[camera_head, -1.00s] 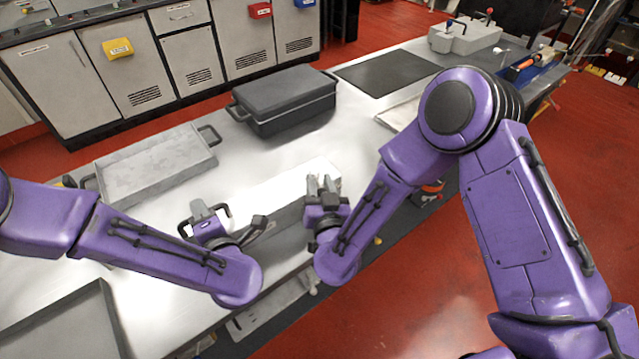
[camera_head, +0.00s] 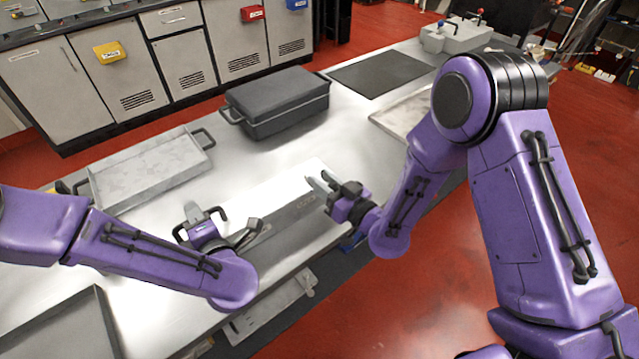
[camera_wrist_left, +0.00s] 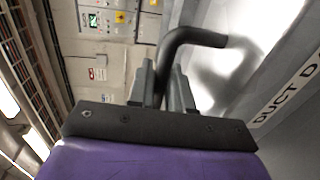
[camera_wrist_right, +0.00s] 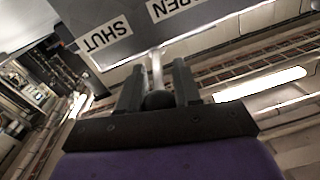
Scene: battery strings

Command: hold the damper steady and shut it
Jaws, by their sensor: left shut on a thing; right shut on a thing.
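The damper is a pale metal duct box (camera_head: 290,208) on the table's near edge, lettered "DUCT DA…" (camera_wrist_left: 290,92) in the left wrist view. My left gripper (camera_head: 198,220) is shut on its black bent handle (camera_wrist_left: 195,36), at the box's left end. My right gripper (camera_head: 324,184) is at the box's right end, shut on a thin metal lever (camera_wrist_right: 157,68) with a dark round knob (camera_wrist_right: 159,99). In the right wrist view, the labels "SHUT" (camera_wrist_right: 107,33) and "OPEN" (camera_wrist_right: 172,7) show beyond the lever. The lever's pivot is hidden from the head view.
A dark lidded case (camera_head: 277,103) stands behind the duct. A shallow grey tray (camera_head: 150,172) is at the left, and a dark tray (camera_head: 62,330) at the near left. A black mat (camera_head: 382,73) lies at the back. Red floor (camera_head: 400,310) is open at the right front.

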